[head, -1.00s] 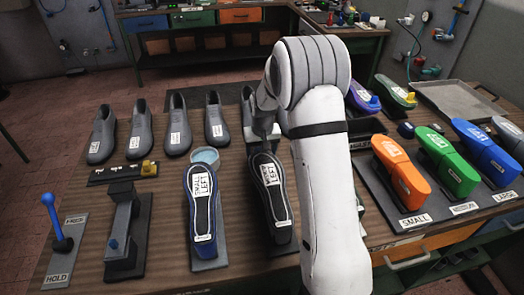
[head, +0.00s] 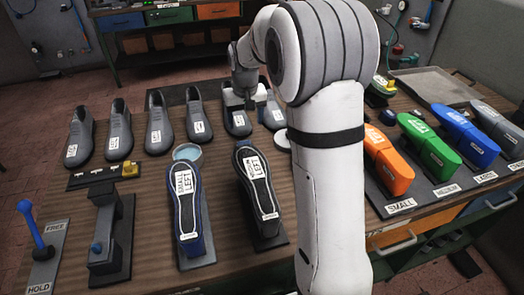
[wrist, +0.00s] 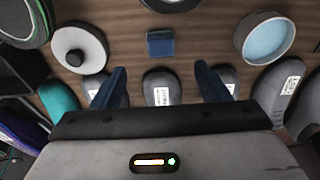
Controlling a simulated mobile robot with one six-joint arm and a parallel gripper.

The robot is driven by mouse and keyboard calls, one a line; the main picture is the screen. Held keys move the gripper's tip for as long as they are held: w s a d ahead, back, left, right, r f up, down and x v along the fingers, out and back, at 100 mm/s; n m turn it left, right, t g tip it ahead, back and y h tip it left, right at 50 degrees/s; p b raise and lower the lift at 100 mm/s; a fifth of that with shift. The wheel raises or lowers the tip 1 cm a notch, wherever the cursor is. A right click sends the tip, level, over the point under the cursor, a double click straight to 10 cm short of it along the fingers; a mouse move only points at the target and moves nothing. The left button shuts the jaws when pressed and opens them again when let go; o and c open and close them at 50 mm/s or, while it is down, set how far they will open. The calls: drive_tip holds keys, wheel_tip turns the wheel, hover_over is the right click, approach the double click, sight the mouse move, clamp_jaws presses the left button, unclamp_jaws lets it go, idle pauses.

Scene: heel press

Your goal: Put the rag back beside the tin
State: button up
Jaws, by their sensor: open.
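The tin (head: 187,152), round with pale blue contents, stands on the bench behind the blue SMALL LEFT sole in the head view. It also shows at upper right in the wrist view (wrist: 266,38). A small dark-blue square (wrist: 160,43), which looks like the rag, lies on the wood at top centre of the wrist view, to the left of the tin with a gap between. I cannot make it out in the head view. My gripper (head: 243,106) is open and empty above a grey shoe in the back row; its two blue fingers (wrist: 160,80) are spread apart in the wrist view.
A white round piece with a dark knob (wrist: 80,48) lies left of the blue square in the wrist view. Several grey shoes (head: 198,118) line the back. Two upright soles (head: 258,188) stand in front; coloured blocks (head: 388,160) fill the right side.

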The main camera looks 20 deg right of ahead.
drive_tip(key=s+r, duration=0.2)
drive_tip(key=s, duration=1.3)
drive_tip(key=s+r+t, duration=0.1)
drive_tip(key=s+r, duration=0.1)
drive_tip(key=s, duration=1.3)
drive_tip(key=shift+s+d, duration=0.25)
drive_tip(key=shift+s, duration=0.15)
drive_tip(key=shift+r, duration=0.1)
drive_tip(key=shift+c, duration=0.3)
